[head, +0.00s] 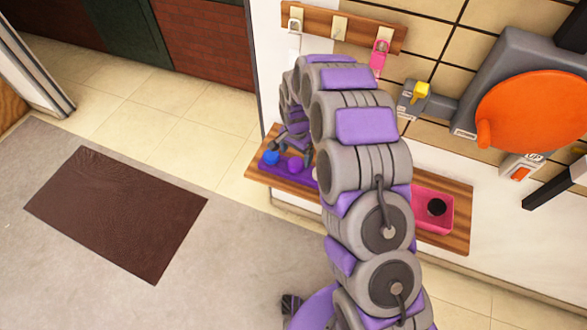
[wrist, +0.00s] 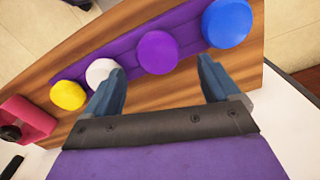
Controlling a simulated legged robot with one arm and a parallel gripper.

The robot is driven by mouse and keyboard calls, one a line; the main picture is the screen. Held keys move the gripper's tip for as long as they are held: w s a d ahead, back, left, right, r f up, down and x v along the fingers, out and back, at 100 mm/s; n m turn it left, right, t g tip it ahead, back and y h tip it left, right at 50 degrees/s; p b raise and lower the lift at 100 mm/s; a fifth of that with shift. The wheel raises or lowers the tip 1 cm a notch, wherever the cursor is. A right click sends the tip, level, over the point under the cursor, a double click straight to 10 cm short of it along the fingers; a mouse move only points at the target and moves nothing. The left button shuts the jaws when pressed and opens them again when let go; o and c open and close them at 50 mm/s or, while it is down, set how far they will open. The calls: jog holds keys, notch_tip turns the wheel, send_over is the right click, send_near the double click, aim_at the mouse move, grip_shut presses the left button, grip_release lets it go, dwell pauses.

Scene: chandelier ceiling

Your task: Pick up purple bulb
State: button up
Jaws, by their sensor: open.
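The purple bulb (wrist: 157,52) sits in a row on a purple strip in the wrist view, between a white bulb (wrist: 101,71) and a blue bulb (wrist: 227,22). In the head view the purple bulb (head: 295,165) shows beside the blue bulb (head: 271,157). My gripper (wrist: 160,75) is open and empty, with its two fingers apart. The purple bulb appears just beyond and between the fingertips; I cannot tell the remaining distance. The left fingertip overlaps the white bulb in the picture. In the head view my arm hides much of the shelf.
The bulbs rest on a wooden shelf (head: 257,172) along the wall. A yellow bulb (wrist: 67,95) lies at the strip's left end, near a pink tray (head: 418,208) holding a dark round thing. An orange disc (head: 533,110) is on the wall at right. A brown mat (head: 115,212) lies on open floor.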

aim_at(295, 162)
jog(key=f, duration=0.2)
jog(key=f+b, duration=0.1)
jog(key=f, duration=0.1)
jog(key=shift+s+d, duration=0.2)
jog(key=shift+s, duration=0.05)
jog(key=shift+f, duration=0.15)
jog(key=shift+a, duration=0.5)
jog(key=shift+c, duration=0.4)
jog(key=shift+d, duration=0.4)
jog(key=c, duration=0.8)
jog(key=shift+a, duration=0.1)
jog(key=shift+c, duration=1.3)
jog(key=shift+a, duration=0.15)
